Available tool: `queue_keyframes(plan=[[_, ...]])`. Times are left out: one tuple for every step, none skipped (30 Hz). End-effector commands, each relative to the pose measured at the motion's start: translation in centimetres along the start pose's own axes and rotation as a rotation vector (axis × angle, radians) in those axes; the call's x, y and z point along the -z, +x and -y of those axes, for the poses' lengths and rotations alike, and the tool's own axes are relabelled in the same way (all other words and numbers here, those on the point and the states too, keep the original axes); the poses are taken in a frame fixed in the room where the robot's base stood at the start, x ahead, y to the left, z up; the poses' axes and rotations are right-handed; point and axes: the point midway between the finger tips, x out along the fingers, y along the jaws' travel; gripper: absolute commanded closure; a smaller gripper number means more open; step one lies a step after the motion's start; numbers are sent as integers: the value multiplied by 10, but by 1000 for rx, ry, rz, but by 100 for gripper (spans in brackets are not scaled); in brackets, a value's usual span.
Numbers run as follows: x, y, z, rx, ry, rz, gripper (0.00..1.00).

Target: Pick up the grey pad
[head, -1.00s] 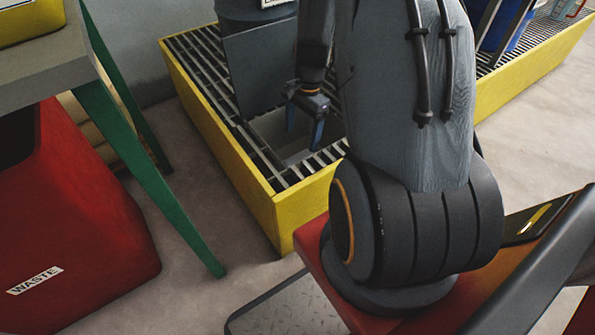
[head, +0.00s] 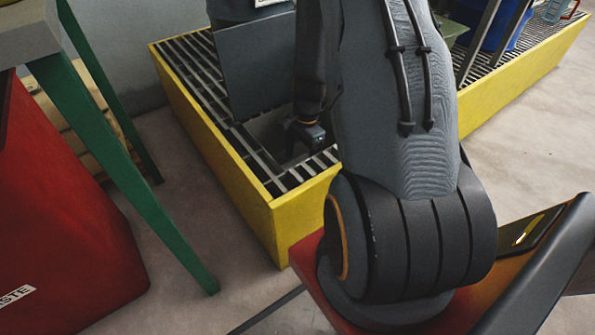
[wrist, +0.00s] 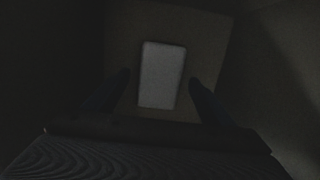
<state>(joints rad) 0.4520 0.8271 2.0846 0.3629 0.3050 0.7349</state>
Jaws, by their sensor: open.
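The grey pad (wrist: 161,75) shows in the dark wrist view as a pale rectangle lying on the floor of a recess. My gripper (wrist: 160,90) is open, with one finger on each side of the pad in that view. I cannot tell how far above the pad the fingertips are. In the head view my gripper (head: 305,145) reaches down into a square opening in the grating, and its fingertips are mostly hidden. The pad does not show in the head view.
A yellow-sided grated platform (head: 225,150) surrounds the opening. A dark upright panel (head: 258,72) stands behind the opening. A green-legged table (head: 125,170) and a red waste bin (head: 65,220) are at the left. Recess walls (wrist: 265,70) are close around my gripper.

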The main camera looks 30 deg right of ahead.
Motion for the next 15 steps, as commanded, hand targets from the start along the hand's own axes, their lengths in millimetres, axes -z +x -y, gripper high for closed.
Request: queue_keyframes(plan=[[0,7,0,-1,0,0,23],[0,8,0,-1,0,0,23],[0,9,0,0,0,0,23],[0,9,0,0,-1,0,23],[0,9,0,0,-1,0,23],[0,8,0,0,-1,0,23],[0,8,0,0,-1,0,23],[0,8,0,0,-1,0,23],[0,8,0,0,-1,0,23],[0,8,0,0,-1,0,29],[0,8,0,0,-1,0,34],[0,8,0,0,-1,0,40],[0,8,0,0,-1,0,45],[0,8,0,0,-1,0,50],[0,8,0,0,-1,0,57]])
